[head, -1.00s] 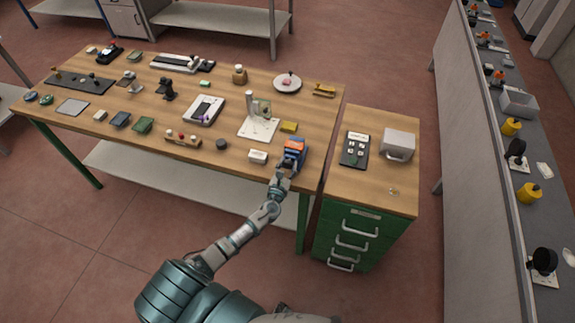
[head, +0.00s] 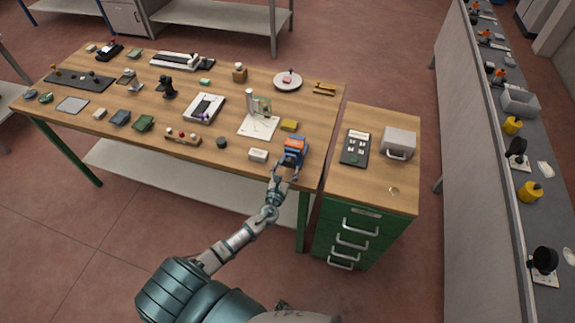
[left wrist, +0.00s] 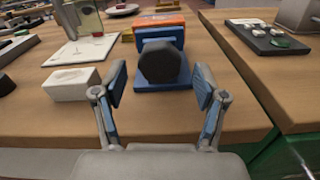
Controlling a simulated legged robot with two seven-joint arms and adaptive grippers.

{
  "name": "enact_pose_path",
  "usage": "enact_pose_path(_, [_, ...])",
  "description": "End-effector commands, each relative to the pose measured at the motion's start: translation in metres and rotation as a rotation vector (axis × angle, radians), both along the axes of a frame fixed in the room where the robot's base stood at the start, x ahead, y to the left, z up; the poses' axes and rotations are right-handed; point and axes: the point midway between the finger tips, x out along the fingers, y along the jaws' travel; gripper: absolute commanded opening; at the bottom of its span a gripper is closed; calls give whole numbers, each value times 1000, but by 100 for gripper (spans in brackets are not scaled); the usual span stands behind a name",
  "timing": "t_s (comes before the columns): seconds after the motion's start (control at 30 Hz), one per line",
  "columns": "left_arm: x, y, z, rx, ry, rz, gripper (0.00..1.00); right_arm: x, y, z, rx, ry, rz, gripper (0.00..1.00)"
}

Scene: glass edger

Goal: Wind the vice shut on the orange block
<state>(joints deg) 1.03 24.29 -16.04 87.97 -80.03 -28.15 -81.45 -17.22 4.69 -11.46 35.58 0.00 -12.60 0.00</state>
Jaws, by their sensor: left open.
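The blue vice (head: 293,155) stands at the front right corner of the wooden bench, and it also shows in the left wrist view (left wrist: 165,83). The orange block (head: 295,142) sits at its top; in the left wrist view the block (left wrist: 161,21) is behind the vice's front part. A dark round knob (left wrist: 158,63) on the vice faces my left gripper. My left gripper (left wrist: 160,88) is open, its fingers on either side of the knob and apart from it. In the head view the left gripper (head: 284,172) is just in front of the vice. My right gripper is not in view.
A white block (head: 258,155) lies left of the vice, and a yellow block (head: 289,125) lies behind it. A white sheet with a stand (head: 257,127) is further back. To the right, a green drawer cabinet (head: 362,215) stands across a gap.

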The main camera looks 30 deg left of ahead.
Motion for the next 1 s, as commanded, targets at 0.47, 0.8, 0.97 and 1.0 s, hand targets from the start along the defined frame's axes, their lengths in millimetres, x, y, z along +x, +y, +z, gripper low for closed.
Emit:
enact_pose_path(0.47, [-88,-20,-3,0,6,0,72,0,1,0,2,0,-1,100])
enact_pose_path(0.8, [-93,-21,-3,0,4,0,72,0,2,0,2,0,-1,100])
enact_pose_path(0.97, [-93,-21,-3,0,4,0,72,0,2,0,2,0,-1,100])
enact_pose_path(1.0, [-93,-22,-3,0,4,0,72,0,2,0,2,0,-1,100])
